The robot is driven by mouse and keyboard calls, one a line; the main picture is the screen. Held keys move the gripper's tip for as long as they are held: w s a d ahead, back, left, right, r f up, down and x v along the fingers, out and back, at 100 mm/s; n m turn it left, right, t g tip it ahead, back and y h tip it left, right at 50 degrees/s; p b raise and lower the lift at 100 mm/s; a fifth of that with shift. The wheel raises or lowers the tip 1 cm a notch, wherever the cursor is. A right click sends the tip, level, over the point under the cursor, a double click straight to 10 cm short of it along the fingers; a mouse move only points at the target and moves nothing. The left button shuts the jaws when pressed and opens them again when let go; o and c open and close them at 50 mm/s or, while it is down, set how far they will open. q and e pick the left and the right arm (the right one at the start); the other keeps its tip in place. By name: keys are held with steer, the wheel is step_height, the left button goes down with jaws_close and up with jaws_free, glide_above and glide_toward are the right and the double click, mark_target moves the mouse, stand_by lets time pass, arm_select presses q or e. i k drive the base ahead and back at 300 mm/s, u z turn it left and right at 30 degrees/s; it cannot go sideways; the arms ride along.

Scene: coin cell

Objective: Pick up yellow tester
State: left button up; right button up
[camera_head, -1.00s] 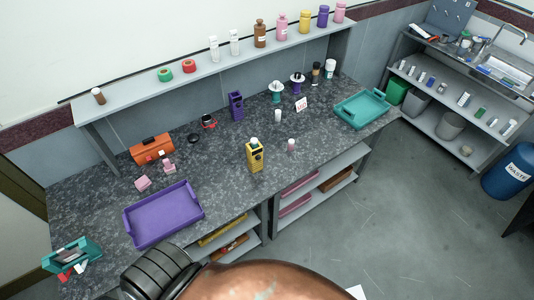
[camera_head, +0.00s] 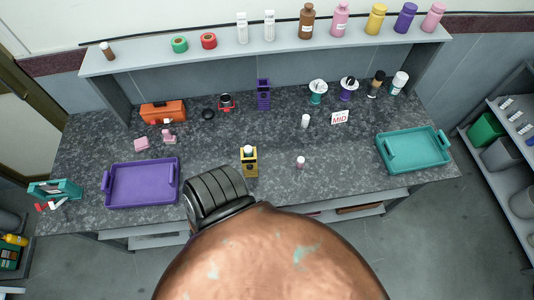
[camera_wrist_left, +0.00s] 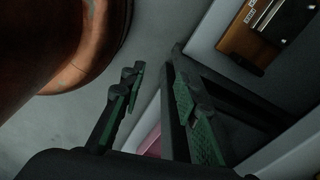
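The yellow tester (camera_head: 249,162) stands upright on the grey speckled worktop, near its front edge at the middle, with a white round top. In the head view a large copper-coloured body part and a black ribbed part of mine fill the bottom centre, just in front of the tester. My left gripper (camera_wrist_left: 155,115) shows in the left wrist view with its two green-padded fingers apart and nothing between them. It is below or in front of the bench, over grey floor. The tester does not show in that view. My right gripper is in neither view.
A purple tray (camera_head: 142,184) lies left of the tester and a teal tray (camera_head: 414,151) lies at the right. A purple holder (camera_head: 263,95) and an orange case (camera_head: 163,112) stand behind.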

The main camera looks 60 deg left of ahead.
mark_target(253, 174)
steer(key=u, duration=1.4)
